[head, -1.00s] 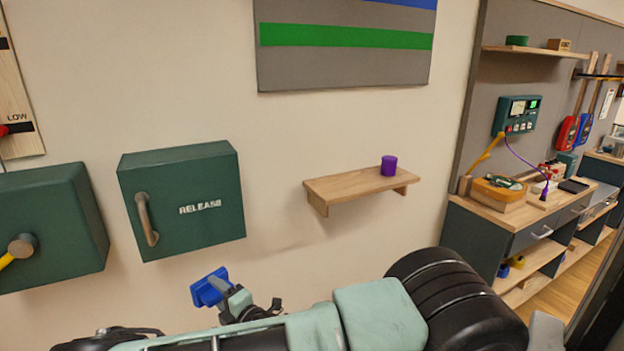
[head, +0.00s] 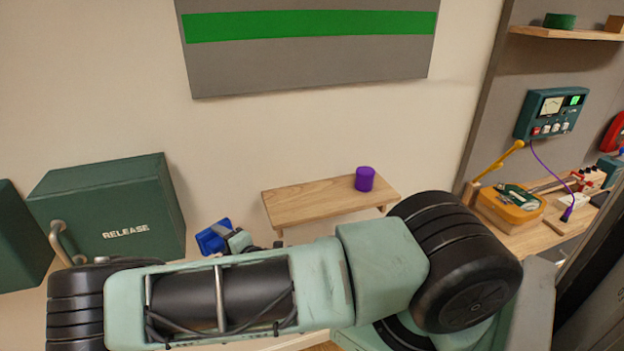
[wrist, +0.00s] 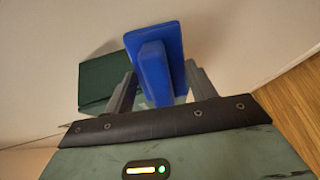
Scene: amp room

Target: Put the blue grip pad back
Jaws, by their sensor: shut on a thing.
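The blue grip pad (head: 209,239) is held in my gripper (head: 228,242), in front of the wall between the green RELEASE box and the small wooden shelf (head: 300,207). In the wrist view the pad (wrist: 156,62) is a flat blue plate with a raised block, and my gripper (wrist: 158,90) is shut on that block. The shelf carries a purple cylinder (head: 365,179) near its right end, and its left part is bare. My arm hides part of the area below the shelf.
The green RELEASE box (head: 110,210) with a curved handle is on the wall at left. A striped panel (head: 310,50) hangs above the shelf. The wall between is bare.

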